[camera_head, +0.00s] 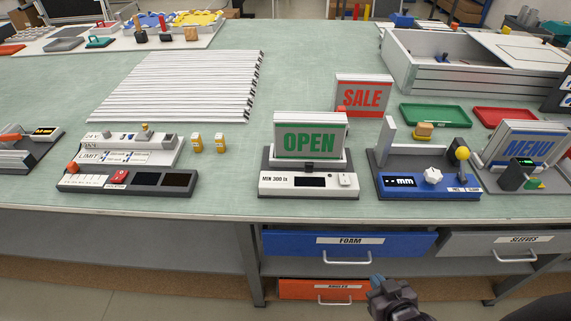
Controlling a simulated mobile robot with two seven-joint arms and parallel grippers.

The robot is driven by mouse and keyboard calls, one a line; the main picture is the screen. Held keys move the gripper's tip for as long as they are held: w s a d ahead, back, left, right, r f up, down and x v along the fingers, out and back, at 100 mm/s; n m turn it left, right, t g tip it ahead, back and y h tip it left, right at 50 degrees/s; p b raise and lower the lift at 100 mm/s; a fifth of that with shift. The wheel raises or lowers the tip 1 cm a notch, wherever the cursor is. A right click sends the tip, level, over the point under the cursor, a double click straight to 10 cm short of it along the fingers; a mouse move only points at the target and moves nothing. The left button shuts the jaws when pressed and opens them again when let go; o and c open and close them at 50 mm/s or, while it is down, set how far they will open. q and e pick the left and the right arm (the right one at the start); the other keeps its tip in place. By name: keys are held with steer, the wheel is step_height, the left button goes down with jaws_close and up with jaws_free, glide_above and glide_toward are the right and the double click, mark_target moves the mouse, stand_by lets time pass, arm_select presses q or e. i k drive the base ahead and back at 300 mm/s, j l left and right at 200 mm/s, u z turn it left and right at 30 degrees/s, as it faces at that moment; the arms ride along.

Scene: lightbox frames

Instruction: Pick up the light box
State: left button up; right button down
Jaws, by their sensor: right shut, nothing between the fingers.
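A light box with green OPEN lettering (310,136) stands upright on a grey and white test stand (308,184) marked "MIN 300 lx", near the table's front edge. A second light box with red SALE lettering (362,96) stands behind it to the right. A third light box with blue MENU lettering (526,146) leans tilted on a fixture at the right. My right gripper (378,284) is shut and empty, low in front of the table by the drawers, apart from every light box. My left gripper is not in view.
A measuring device with a yellow knob (428,172) stands right of the OPEN box. Green (435,115) and red (505,117) trays lie behind it. White strips (190,87) cover the left middle. A blue FOAM drawer (345,244) is below.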

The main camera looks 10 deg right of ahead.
mark_target(303, 134)
steer(key=i+j, duration=0.1)
steer(key=j, duration=0.35)
steer(key=i+j+z, duration=0.1)
steer(key=j+z, duration=0.25)
steer(key=j, duration=0.45)
steer(key=z, duration=1.2)
